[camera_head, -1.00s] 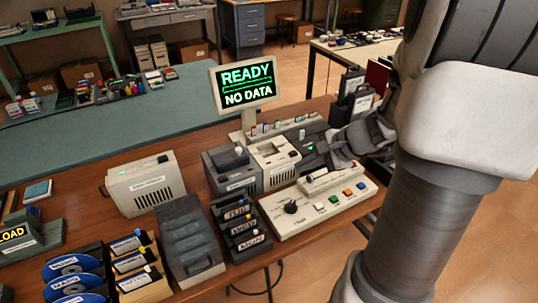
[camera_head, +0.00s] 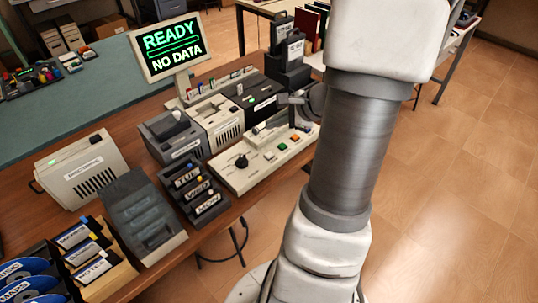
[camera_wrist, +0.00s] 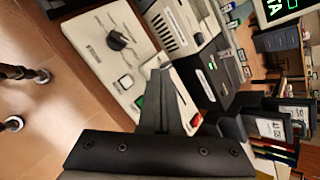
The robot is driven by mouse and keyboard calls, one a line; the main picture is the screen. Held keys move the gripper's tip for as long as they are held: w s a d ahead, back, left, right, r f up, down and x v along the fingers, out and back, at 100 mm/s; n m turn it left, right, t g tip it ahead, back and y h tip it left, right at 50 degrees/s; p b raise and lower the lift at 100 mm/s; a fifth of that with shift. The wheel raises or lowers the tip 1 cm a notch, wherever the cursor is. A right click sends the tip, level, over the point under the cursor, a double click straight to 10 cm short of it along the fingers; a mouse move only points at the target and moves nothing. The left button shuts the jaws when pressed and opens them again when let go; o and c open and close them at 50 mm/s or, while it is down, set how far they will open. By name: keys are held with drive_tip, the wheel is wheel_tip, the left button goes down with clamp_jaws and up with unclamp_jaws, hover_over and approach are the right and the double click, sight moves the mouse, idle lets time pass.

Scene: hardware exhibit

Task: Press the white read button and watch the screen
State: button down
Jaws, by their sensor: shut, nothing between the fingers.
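The control panel (camera_head: 225,172) is a cream box with a black knob (camera_head: 242,161) and a row of coloured buttons. The white button (camera_head: 269,158) is nearest the knob; it also shows in the wrist view (camera_wrist: 126,82). A green button (camera_head: 283,147) and an orange one (camera_head: 296,138) follow. The screen (camera_head: 172,46) reads "READY" and "NO DATA" in green and white. My gripper (camera_wrist: 164,66) is shut and empty over the panel in the wrist view, its tips to the right of the white button. It hides part of the panel; contact cannot be told.
Grey and cream drive units (camera_head: 178,140) stand behind the panel. A rack of labelled cartridges (camera_head: 193,190) and a cream case (camera_head: 80,170) stand to its left. Dark upright boxes (camera_head: 290,65) stand behind my arm. Floor at the right is clear.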

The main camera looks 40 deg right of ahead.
drive_tip(key=b, duration=0.5)
hover_over(269, 155)
drive_tip(key=f, duration=0.4)
drive_tip(key=s+f, duration=0.1)
drive_tip(key=f, duration=0.2)
drive_tip(key=shift+d, duration=0.4)
drive_tip(key=shift+f+b, duration=0.65)
drive_tip(key=shift+b, duration=0.05)
drive_tip(key=shift+f, duration=0.1)
idle(0.3)
drive_tip(key=shift+f+b, duration=0.3)
drive_tip(key=shift+b, duration=0.25)
drive_tip(key=shift+f+b, duration=0.35)
drive_tip(key=shift+b, duration=0.1)
idle(0.4)
drive_tip(key=shift+r, duration=0.1)
drive_tip(key=shift+r+p, duration=0.6)
drive_tip(key=shift+r, duration=0.1)
drive_tip(key=shift+r, duration=0.1)
